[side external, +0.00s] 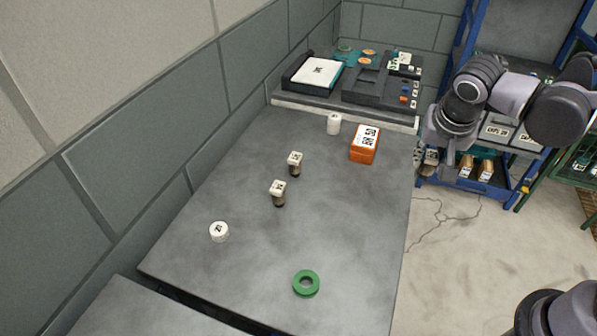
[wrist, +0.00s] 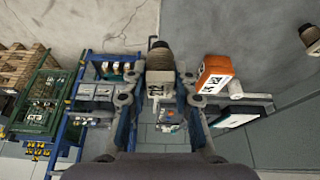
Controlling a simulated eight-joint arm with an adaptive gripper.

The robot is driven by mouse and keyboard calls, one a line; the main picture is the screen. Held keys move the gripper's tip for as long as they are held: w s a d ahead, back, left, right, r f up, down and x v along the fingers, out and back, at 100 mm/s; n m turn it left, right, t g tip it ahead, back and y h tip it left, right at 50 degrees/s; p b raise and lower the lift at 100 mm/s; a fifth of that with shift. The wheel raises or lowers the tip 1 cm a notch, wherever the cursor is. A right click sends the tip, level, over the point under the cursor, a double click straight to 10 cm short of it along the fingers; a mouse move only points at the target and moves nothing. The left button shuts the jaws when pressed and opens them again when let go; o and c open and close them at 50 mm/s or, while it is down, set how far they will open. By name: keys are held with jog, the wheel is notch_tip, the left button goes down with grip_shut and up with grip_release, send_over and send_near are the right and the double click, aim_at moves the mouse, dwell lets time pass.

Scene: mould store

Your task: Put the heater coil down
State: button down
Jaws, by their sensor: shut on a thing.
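My gripper (side external: 425,152) is beyond the right edge of the grey table (side external: 350,225), over the floor side in the side external view. It is shut on the heater coil (wrist: 159,60), which has a dark ribbed body and a white block with a black code. In the wrist view the coil sits between the two fingers of my gripper (wrist: 158,92). In the side view the held coil is small and partly covered by the fingers. Two similar pieces with white coded tops and dark bodies, one (side external: 295,163) and another (side external: 279,192), stand on the table.
A white round piece (side external: 219,231) and green ring (side external: 306,283) lie nearer. The table's right-middle is clear. A blue rack (side external: 459,50) stands behind.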

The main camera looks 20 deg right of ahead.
jog(key=shift+s+d+r, duration=0.1)
jog(key=shift+d+r, duration=0.35)
jog(key=shift+d, duration=0.3)
jog(key=w+a, duration=0.2)
jog(key=w, duration=2.3)
jog(key=shift+m, duration=0.3)
jog(key=w+a+f, duration=0.1)
jog(key=a+f, duration=0.1)
jog(key=a, duration=0.1)
jog(key=w+a+f, duration=0.1)
jog(key=a+f, duration=0.1)
jog(key=a, duration=0.2)
jog(key=w+a+f, duration=0.2)
jog(key=a, duration=0.1)
jog(key=shift+a+f, duration=0.15)
jog(key=shift+f, duration=0.05)
jog(key=shift+a+f, duration=0.1)
jog(key=shift+f, duration=1.95)
jog(key=shift+f, duration=0.2)
jog(key=c, duration=1.1)
grip_release()
jog(key=shift+r, duration=0.1)
